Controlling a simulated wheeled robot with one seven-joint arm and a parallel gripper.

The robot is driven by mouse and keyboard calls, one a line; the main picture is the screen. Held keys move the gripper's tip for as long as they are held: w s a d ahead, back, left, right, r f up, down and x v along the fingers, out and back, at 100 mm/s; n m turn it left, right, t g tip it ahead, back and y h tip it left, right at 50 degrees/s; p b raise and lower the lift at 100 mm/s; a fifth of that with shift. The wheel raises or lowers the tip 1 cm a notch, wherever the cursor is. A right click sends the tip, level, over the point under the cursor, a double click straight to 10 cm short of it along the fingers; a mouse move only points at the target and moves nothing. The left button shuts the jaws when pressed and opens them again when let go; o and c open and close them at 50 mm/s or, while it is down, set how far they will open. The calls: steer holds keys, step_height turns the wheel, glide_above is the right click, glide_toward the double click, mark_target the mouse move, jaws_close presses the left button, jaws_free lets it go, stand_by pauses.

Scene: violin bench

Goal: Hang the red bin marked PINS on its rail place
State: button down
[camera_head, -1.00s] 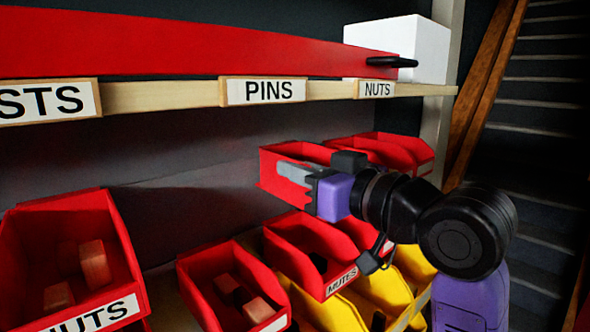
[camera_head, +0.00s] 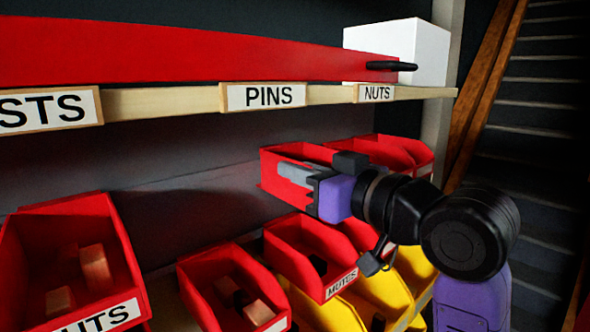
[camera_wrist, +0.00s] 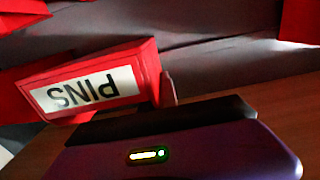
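The red bin marked PINS shows in the wrist view (camera_wrist: 95,92), its white label upside down. In the head view I take it to be the red bin (camera_head: 269,172) by the back wall, with its label out of sight. My gripper (camera_head: 293,174) is at this bin, its grey finger lying along the near wall. In the wrist view a finger (camera_wrist: 168,90) is against the bin's edge. My gripper seems shut on the bin's wall; the other finger is hidden. The PINS label (camera_head: 263,95) sits on the wooden shelf edge above. Whether the bin rests on the rail is hidden.
Red bins (camera_head: 385,152) stand close to the right of the held bin. Below are a red MUTES bin (camera_head: 300,246), another red bin (camera_head: 205,280) and yellow bins (camera_head: 385,287). A large red bin (camera_head: 120,235) is at left. The wall left of the held bin is clear.

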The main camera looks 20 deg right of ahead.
steer(key=shift+p+v, duration=0.3)
steer(key=shift+v, duration=1.1)
stand_by(0.8)
